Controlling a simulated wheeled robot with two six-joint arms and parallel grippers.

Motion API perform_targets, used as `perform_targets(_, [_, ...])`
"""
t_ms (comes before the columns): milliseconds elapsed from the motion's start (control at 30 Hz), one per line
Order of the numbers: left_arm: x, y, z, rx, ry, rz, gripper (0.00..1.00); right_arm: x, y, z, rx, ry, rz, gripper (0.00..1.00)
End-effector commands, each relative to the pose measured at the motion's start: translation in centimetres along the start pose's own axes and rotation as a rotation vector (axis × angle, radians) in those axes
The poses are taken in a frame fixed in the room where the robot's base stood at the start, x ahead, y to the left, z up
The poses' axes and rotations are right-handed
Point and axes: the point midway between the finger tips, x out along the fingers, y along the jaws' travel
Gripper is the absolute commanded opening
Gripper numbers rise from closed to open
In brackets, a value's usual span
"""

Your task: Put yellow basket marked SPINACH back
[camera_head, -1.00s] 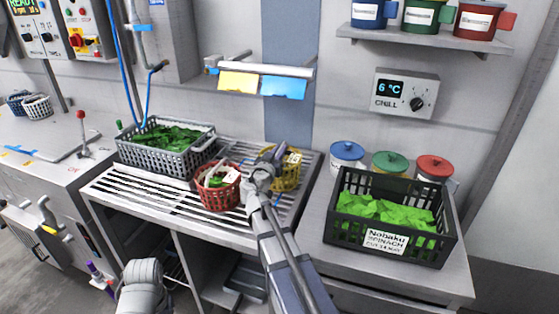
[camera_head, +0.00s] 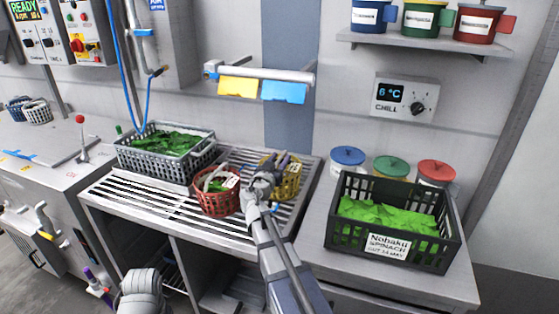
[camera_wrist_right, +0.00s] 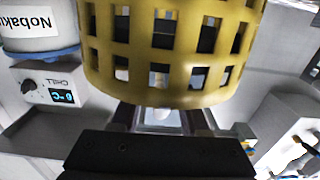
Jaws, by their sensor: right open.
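The yellow basket (camera_head: 291,182) stands on the slatted drain rack, partly hidden behind my right gripper (camera_head: 275,166). Its lattice wall (camera_wrist_right: 165,50) fills the top of the right wrist view, close in front of my fingers. My right gripper (camera_wrist_right: 162,118) is open, with its fingers at the basket's near side; I cannot tell whether they touch it. The basket's marking cannot be read. A red basket (camera_head: 217,203) with a pale label stands just left of the yellow one.
The slatted rack (camera_head: 130,204) also bears a grey crate of greens (camera_head: 165,166). A black crate (camera_head: 345,237) labelled Nobaku SPINACH stands on the right counter, before several lidded tubs (camera_head: 391,167). A rail with yellow and blue cards (camera_head: 284,91) hangs above.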

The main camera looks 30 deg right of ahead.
Motion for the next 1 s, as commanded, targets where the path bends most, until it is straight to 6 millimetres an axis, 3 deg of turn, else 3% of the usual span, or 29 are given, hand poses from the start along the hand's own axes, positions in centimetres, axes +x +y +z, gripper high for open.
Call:
perform_targets(167, [-0.3, 0.0, 0.0, 0.000, 0.000, 0.000, 0.50, -0.8, 0.1, -0.3, 0.000, 0.000, -0.001, 0.45])
perform_targets(500, [-0.3, 0.0, 0.0, 0.000, 0.000, 0.000, 0.50, -7.8, 0.2, -0.3, 0.000, 0.000, -0.004, 0.45])
perform_targets(700, [-0.3, 0.0, 0.0, 0.000, 0.000, 0.000, 0.50, -10.7, 0.1, -0.3, 0.000, 0.000, -0.002, 0.45])
perform_targets(1000, [-0.3, 0.0, 0.0, 0.000, 0.000, 0.000, 0.50, -12.0, 0.0, -0.3, 0.000, 0.000, 0.000, 0.45])
